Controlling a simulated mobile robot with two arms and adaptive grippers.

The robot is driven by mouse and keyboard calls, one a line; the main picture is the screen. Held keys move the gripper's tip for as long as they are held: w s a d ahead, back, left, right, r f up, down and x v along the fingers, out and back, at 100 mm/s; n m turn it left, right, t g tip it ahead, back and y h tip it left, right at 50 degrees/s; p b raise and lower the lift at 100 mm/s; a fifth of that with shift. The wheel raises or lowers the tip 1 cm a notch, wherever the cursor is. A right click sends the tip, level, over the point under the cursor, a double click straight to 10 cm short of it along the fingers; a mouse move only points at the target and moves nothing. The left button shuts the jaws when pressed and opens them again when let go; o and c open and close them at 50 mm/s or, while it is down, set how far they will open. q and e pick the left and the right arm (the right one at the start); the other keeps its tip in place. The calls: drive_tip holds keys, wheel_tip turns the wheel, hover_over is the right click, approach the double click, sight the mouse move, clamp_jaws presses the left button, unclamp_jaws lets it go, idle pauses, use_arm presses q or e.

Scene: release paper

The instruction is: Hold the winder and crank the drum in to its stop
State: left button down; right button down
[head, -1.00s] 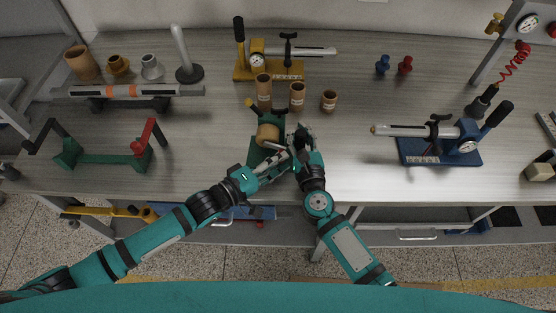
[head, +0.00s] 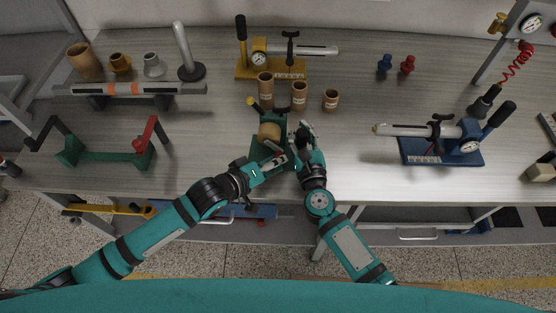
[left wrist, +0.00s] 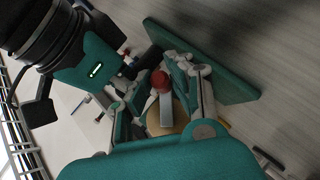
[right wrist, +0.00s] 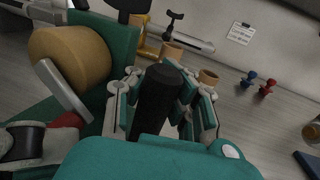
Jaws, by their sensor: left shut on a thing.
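The winder is a green frame (head: 256,150) at the table's front edge with a tan drum (head: 269,131) in it. In the right wrist view the drum (right wrist: 72,62) has a grey crank arm (right wrist: 62,90) with a red knob (right wrist: 68,121). My left gripper (head: 280,157) is shut on this red knob (left wrist: 160,81), with the drum behind it. My right gripper (head: 303,140) is on the winder's right side. In its wrist view its fingers close around an upright black handle (right wrist: 157,98). The fingers partly hide the winder in the head view.
Several brown tubes (head: 299,96) stand just behind the winder. A yellow device (head: 270,65) is behind them, and a blue one (head: 440,150) stands to the right. A green stand with a red lever (head: 110,155) is at left.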

use_arm(q)
drive_tip(key=m+y, duration=0.1)
drive_tip(key=a+y, duration=0.1)
drive_tip(key=m+y, duration=0.1)
drive_tip(key=y, duration=0.1)
drive_tip(key=shift+a+f+m+g, duration=0.3)
drive_tip(key=shift+f, duration=0.05)
drive_tip(key=a+m+y, duration=0.1)
drive_tip(key=y, duration=0.1)
drive_tip(key=a+m+y, duration=0.1)
drive_tip(key=y, duration=0.2)
drive_tip(key=shift+w+m, duration=0.15)
drive_tip(key=shift+m, duration=0.15)
drive_tip(key=y, duration=0.1)
drive_tip(key=a+m+y, duration=0.1)
drive_tip(key=y, duration=0.1)
drive_tip(key=shift+r+m, duration=0.25)
drive_tip(key=shift+m, duration=0.05)
drive_tip(key=shift+a+r+m+t+y, duration=0.2)
drive_tip(key=shift+m+y, duration=0.1)
drive_tip(key=shift+y, duration=0.2)
drive_tip(key=shift+a+r+m+t+y, duration=0.2)
drive_tip(key=shift+m+y, duration=0.1)
drive_tip(key=shift+y, duration=0.2)
drive_tip(key=shift+a+r+m+t+y, duration=0.15)
drive_tip(key=shift+r+m+t+y, duration=0.15)
drive_tip(key=shift+m+y, duration=0.35)
drive_tip(key=shift+a+r+m+t+y, duration=0.15)
drive_tip(key=shift+r+m+t+y, duration=0.2)
drive_tip(key=shift+y, duration=0.6)
